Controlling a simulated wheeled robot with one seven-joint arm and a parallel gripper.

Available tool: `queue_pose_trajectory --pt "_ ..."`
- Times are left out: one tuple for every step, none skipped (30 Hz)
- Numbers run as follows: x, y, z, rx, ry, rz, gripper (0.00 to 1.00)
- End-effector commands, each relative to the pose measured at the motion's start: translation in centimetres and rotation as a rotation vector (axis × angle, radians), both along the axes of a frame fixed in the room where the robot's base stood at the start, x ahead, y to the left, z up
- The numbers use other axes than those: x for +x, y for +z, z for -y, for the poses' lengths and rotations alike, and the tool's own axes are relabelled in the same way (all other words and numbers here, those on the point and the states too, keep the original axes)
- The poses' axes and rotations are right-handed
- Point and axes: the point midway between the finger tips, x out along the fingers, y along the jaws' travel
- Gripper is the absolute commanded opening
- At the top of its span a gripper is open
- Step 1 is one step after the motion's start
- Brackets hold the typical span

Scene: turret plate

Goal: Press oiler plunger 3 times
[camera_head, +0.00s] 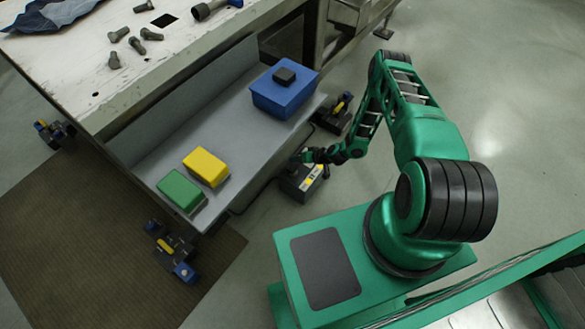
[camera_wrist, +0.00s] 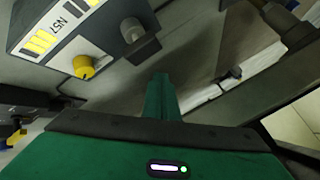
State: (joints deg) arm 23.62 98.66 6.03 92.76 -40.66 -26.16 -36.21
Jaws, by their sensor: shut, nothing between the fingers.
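In the head view, my gripper (camera_head: 298,158) is low at the end of the green arm, close above a dark box with a yellow label (camera_head: 302,183) beside the grey shelf. In the wrist view, my gripper (camera_wrist: 160,92) is shut and empty, its green fingers pointing up the picture. Ahead of it, a grey box with yellow markings (camera_wrist: 50,35) fills the upper left. The box bears a yellow knob (camera_wrist: 84,68) and a dark round-topped cylinder (camera_wrist: 134,32). Both stand apart from the fingertips in the picture. I cannot tell which part is the oiler plunger.
The grey shelf (camera_head: 238,140) holds a green block (camera_head: 181,191), a yellow block (camera_head: 206,167) and a blue box (camera_head: 285,92). Several bolts lie on the worn bench (camera_head: 70,60). Dark units stand at the bench's feet (camera_head: 172,250), (camera_head: 338,113). Floor at the right is clear.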

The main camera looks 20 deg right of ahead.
Motion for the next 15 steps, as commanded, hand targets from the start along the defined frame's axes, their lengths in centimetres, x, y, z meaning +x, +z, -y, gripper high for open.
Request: queue_pose_trajectory --pt "0.1 0.5 0.0 0.000 0.000 0.000 0.00" --pt "0.1 0.8 0.0 0.000 0.000 0.001 0.00" --pt "0.1 1.1 0.0 0.000 0.000 0.001 0.00" --pt "0.0 1.3 0.0 0.000 0.000 0.000 0.00" --pt "0.0 1.6 0.0 0.000 0.000 0.000 0.00" --pt "0.1 1.8 0.0 0.000 -0.001 0.001 0.00" --pt "0.1 2.0 0.0 0.000 0.000 0.001 0.00" --pt "0.1 2.1 0.0 0.000 0.000 0.001 0.00" --pt "0.1 2.3 0.0 0.000 -0.001 0.001 0.00" --pt "0.0 2.3 0.0 0.000 -0.001 0.001 0.00" --pt "0.0 2.3 0.0 0.000 -0.001 0.001 0.00" --pt "0.0 2.4 0.0 0.000 -0.001 0.001 0.00" --pt "0.0 2.4 0.0 0.000 -0.001 0.001 0.00" --pt "0.0 2.4 0.0 0.000 -0.001 0.001 0.00" --pt "0.0 2.3 0.0 0.000 -0.001 0.001 0.00"
